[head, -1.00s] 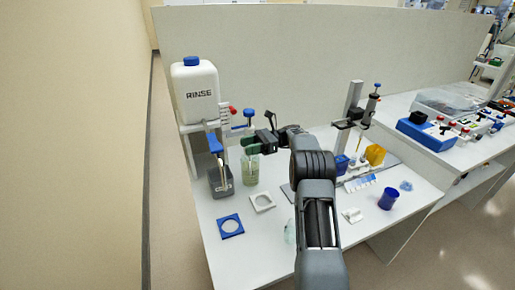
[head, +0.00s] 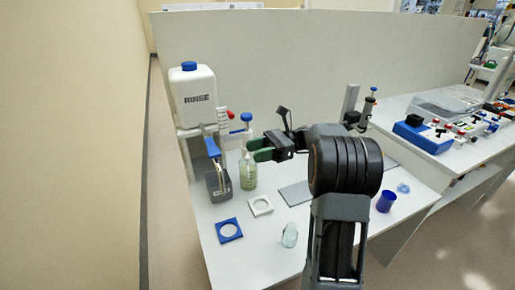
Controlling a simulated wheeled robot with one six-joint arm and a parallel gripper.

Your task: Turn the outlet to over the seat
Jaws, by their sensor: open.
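The white RINSE bottle (head: 193,97) with a blue cap stands in a grey holder at the back left. Below it a metal outlet with a blue part (head: 212,147) hangs near a grey block (head: 219,184). A pale green pump bottle (head: 248,173) stands upright to the right of the block. My gripper (head: 258,149), with green finger pads, is open at the upper part of this bottle. I cannot tell whether it touches the bottle. A blue square plate (head: 229,230) and a white one (head: 260,205), each with a round hole, lie in front. I cannot tell which is the seat.
A clear cup (head: 289,235) stands by my arm, and a grey mat (head: 294,193) lies behind it. A dark blue cup (head: 386,201) is at the right. A blue knob (head: 247,117) rises behind the pump bottle. My arm hides the table's middle right.

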